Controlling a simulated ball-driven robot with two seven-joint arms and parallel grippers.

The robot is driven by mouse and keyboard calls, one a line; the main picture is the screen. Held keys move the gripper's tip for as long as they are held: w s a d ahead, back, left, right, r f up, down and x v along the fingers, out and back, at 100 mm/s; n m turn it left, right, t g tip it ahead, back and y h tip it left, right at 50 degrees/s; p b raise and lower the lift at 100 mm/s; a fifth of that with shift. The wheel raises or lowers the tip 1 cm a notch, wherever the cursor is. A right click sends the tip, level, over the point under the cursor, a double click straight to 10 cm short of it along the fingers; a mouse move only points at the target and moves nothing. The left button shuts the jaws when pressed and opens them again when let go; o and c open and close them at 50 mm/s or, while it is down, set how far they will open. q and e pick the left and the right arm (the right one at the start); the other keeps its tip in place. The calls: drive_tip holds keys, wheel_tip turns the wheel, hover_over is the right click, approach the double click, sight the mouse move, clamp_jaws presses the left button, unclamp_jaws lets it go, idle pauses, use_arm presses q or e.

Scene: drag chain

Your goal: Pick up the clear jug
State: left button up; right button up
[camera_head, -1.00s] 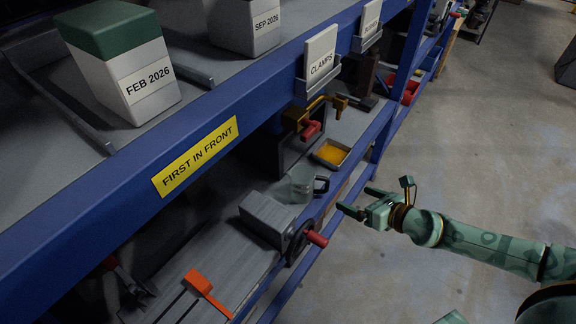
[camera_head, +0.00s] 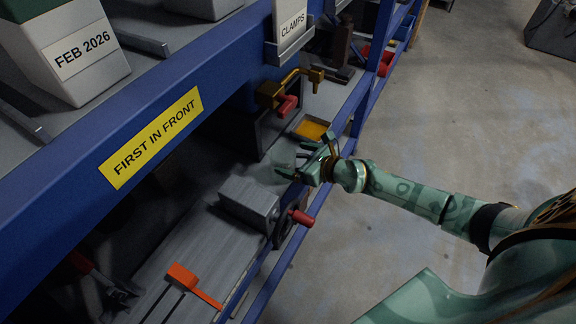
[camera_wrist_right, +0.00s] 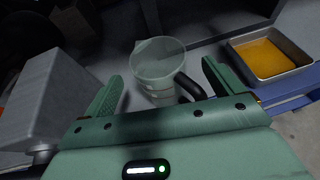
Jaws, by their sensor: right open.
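The clear jug (camera_wrist_right: 157,60) stands on the lower shelf, upright, with a dark handle on its right side in the right wrist view. In the head view the jug (camera_head: 282,158) is faint and partly hidden by my right gripper. My right gripper (camera_head: 296,160) is at the shelf's front edge, beside the jug. In the right wrist view its two green fingers (camera_wrist_right: 160,80) are spread wide, with the jug and handle seen between and just beyond them. It holds nothing. My left gripper is in neither view.
A tray of yellow-orange material (camera_head: 311,130) lies behind the jug. A grey vise-like block (camera_head: 249,200) with a red handle (camera_head: 300,217) stands nearer. The blue upper shelf beam (camera_head: 150,145) overhangs the lower shelf. The floor to the right is open.

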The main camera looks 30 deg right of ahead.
sight(273, 152)
drive_tip(key=b+x, duration=0.1)
drive_tip(key=x, duration=0.3)
drive_tip(key=shift+a+f+b, duration=0.1)
drive_tip(key=shift+b, duration=0.2)
drive_tip(key=shift+w, duration=0.1)
drive_tip(key=shift+r, duration=0.2)
drive_tip(key=c, duration=1.1)
